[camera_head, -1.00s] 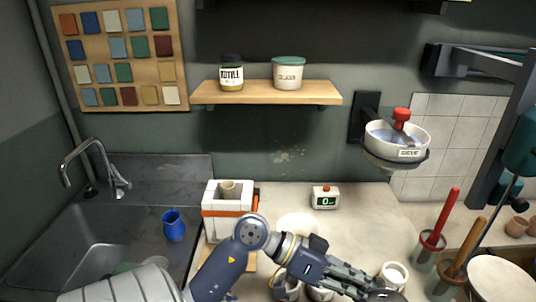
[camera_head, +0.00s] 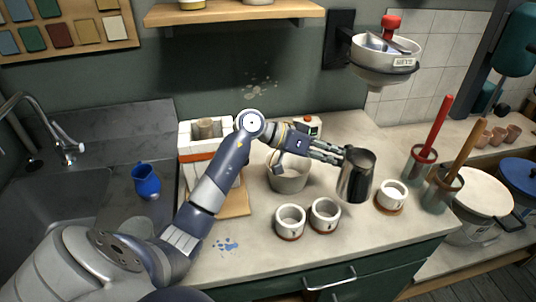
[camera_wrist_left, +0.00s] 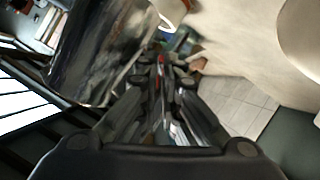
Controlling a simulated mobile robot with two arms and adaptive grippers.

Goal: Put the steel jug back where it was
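The steel jug (camera_head: 357,177) is upright at the right part of the pale counter, just left of a small white pot. My left gripper (camera_head: 342,155) reaches it from the left, its fingers closed at the jug's upper left side, where the handle appears to be. In the left wrist view the fingers (camera_wrist_left: 160,75) are close together, with the shiny jug (camera_wrist_left: 105,50) at their left. The handle is mostly hidden by the fingers. I cannot tell for sure whether the jug's base touches the counter. My right gripper is not in view.
Two white pots (camera_head: 290,221) (camera_head: 324,215) stand in front of the arm. A larger pale bowl (camera_head: 289,177) is beneath the forearm. A small white pot (camera_head: 392,195) is close right of the jug. A blue jug (camera_head: 146,180) is by the sink.

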